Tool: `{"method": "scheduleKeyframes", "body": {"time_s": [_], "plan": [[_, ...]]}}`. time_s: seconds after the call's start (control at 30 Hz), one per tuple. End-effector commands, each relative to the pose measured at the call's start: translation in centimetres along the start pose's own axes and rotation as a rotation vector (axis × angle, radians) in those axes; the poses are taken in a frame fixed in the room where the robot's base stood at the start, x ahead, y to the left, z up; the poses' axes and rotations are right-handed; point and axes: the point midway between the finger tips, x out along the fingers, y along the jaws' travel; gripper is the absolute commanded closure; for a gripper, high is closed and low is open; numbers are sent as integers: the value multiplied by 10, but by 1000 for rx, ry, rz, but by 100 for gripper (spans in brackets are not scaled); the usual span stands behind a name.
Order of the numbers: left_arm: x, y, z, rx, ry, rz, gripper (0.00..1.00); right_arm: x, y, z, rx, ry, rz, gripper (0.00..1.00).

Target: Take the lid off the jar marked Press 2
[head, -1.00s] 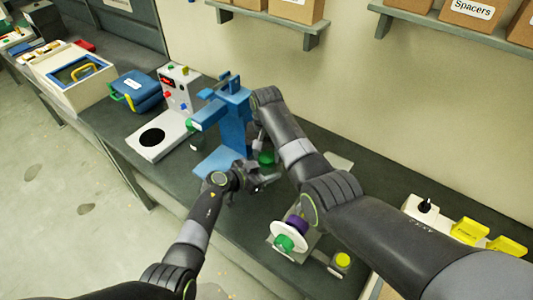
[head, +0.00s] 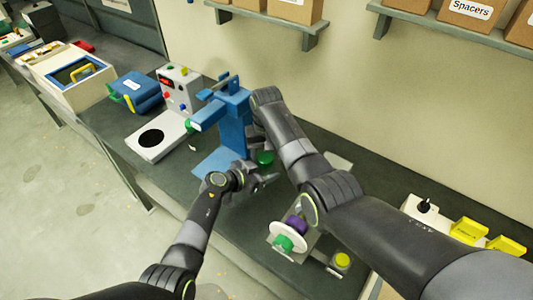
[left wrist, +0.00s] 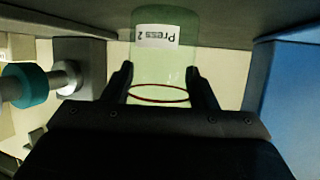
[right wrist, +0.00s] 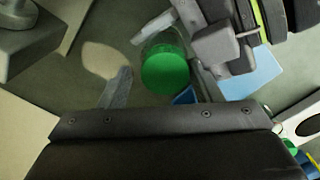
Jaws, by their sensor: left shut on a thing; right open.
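The translucent green jar (left wrist: 165,72) labelled Press 2 (left wrist: 157,37) is in the left wrist view, upside down in that picture, with a thin red ring around it. My left gripper (head: 266,180) is shut on the jar's sides. A round green lid (right wrist: 165,70) shows from above in the right wrist view; it also shows in the head view (head: 265,157). My right gripper (right wrist: 160,86) is open, with its fingers on either side of the lid's near edge and apart from it.
A blue press (head: 233,125) stands close behind the grippers. A grey device with a black disc (head: 152,137) is to its left. A fixture with a white disc and green knob (head: 290,236) stands in front at right, beside a yellow-topped item (head: 342,261).

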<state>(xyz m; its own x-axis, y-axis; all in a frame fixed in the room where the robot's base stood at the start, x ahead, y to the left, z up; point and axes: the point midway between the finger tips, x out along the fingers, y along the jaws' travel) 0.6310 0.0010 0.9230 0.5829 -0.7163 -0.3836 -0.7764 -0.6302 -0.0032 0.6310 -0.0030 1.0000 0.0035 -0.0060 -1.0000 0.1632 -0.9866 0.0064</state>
Motion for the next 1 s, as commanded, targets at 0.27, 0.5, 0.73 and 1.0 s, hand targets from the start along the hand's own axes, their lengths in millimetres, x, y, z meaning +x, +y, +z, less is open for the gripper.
{"method": "scheduleKeyframes", "body": {"time_s": [0.27, 0.5, 0.73, 1.0], "plan": [[2, 4, -1, 0, 1, 8, 100, 0, -8, 2, -8, -2, -15, 34], [2, 4, 0, -2, -2, 7, 100, -28, -8, 1, -10, 1, -15, 34], [2, 3, 1, -2, -2, 6, 100, -46, -6, 1, -6, -2, -10, 37], [1, 2, 1, -1, -1, 4, 100, -50, -4, 1, 148, -1, -7, 37]]}}
